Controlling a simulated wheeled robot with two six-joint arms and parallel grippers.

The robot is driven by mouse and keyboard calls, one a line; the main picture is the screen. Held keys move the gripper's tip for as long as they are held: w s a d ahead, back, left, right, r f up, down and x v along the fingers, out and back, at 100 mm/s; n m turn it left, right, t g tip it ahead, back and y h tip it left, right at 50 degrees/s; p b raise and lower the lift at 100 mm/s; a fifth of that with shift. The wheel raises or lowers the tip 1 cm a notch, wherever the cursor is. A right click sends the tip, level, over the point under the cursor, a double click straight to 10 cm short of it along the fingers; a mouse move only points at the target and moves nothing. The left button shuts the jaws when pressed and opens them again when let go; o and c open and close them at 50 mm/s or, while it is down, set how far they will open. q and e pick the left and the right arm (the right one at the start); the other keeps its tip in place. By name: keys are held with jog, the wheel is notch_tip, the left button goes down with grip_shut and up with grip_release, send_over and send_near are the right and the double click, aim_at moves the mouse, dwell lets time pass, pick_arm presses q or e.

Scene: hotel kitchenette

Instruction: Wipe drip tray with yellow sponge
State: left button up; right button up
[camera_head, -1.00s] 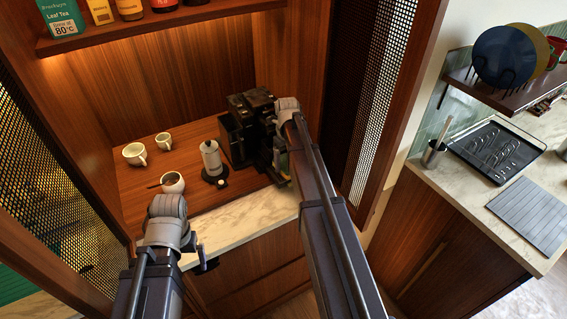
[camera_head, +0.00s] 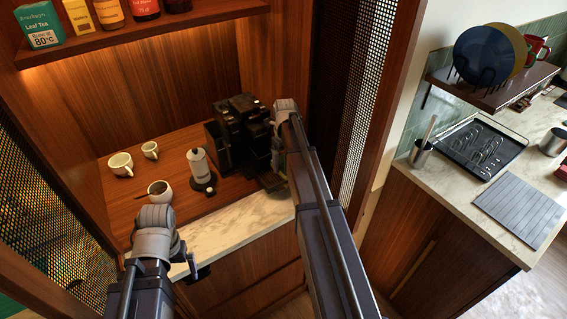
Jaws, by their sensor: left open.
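A black coffee machine (camera_head: 238,130) stands on the wooden counter inside the cabinet. Its dark drip tray (camera_head: 270,181) sticks out low at the front, partly behind my right arm. My right gripper is at the front of the machine by the tray, but its fingers are hidden by its own arm and I cannot see what it holds. The yellow sponge cannot be made out clearly; only a faint yellowish trace shows beside the right arm near the tray. My left gripper (camera_head: 196,272) is open and empty in front of the marble counter edge, away from the machine.
A white-and-black grinder (camera_head: 199,166), a sugar bowl (camera_head: 160,192) with a spoon and two cups (camera_head: 121,164) stand left of the machine. A shelf (camera_head: 150,29) with tea boxes hangs above. A mesh cabinet door (camera_head: 360,100) is close on the right.

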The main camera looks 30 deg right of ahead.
aim_at(264, 179)
jog(key=shift+s+a+f, duration=0.1)
jog(key=shift+s+a, duration=0.05)
jog(key=shift+a, duration=0.9)
jog(key=shift+s+a+f, duration=0.1)
jog(key=shift+a, duration=1.05)
jog(key=shift+a, duration=0.1)
jog(key=shift+s+a+r, duration=0.1)
jog(key=shift+a+r, duration=0.05)
jog(key=shift+a, duration=1.9)
jog(key=shift+d, duration=0.1)
jog(key=shift+r+p, duration=0.35)
jog(key=shift+r, duration=0.05)
notch_tip(264, 179, up, 5)
jog(key=p, duration=0.5)
jog(key=shift+d+r, duration=0.1)
